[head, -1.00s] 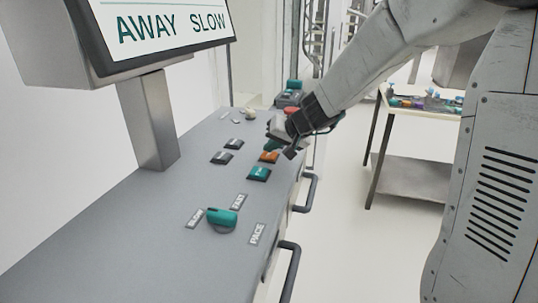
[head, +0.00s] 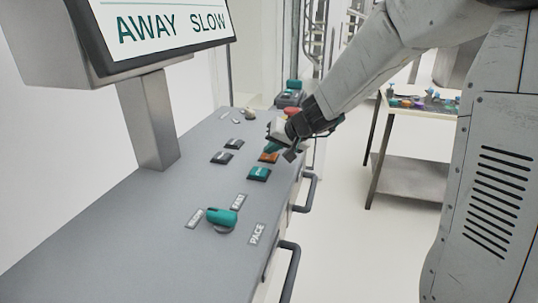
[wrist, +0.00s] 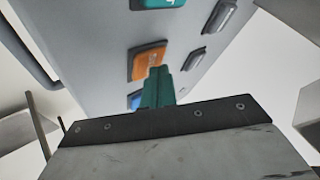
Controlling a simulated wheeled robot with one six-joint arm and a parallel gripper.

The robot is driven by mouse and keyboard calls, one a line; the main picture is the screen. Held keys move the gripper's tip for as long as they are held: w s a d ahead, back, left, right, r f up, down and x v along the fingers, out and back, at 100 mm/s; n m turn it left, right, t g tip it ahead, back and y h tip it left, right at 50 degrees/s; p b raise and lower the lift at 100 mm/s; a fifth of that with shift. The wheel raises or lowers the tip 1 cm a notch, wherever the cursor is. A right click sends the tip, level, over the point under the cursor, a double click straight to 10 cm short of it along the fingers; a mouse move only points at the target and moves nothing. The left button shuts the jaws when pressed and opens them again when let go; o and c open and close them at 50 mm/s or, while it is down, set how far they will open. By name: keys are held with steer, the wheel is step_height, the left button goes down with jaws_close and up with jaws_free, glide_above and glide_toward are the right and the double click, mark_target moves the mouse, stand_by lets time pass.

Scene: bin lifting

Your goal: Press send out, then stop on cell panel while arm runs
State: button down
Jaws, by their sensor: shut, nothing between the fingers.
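The cell panel (head: 110,235) is a grey sloping console with small square buttons. My gripper (head: 272,148) is over its far right part, its teal fingers shut and empty. In the wrist view the fingertips (wrist: 157,75) overlap the lower part of the orange button (wrist: 150,60); I cannot tell whether they touch it. The orange button (head: 268,158) is partly hidden in the head view. A teal button (head: 258,174) lies nearer, and a blue button (wrist: 135,101) is partly hidden behind the fingers. The button labels are too small to read, so I cannot tell send out from stop.
A screen (head: 165,25) on a post reads "AWAY SLOW". A teal pace knob (head: 222,217) sits between labels nearer me. Two dark buttons (head: 227,150) lie left of the gripper. Dark handles (head: 306,193) stick out from the console's right side. A side table (head: 410,160) stands right.

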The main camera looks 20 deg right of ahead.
mark_target(272, 157)
steer(key=shift+f, duration=0.15)
stand_by(0.4)
steer(key=shift+r, duration=0.95)
steer(key=shift+r, duration=2.5)
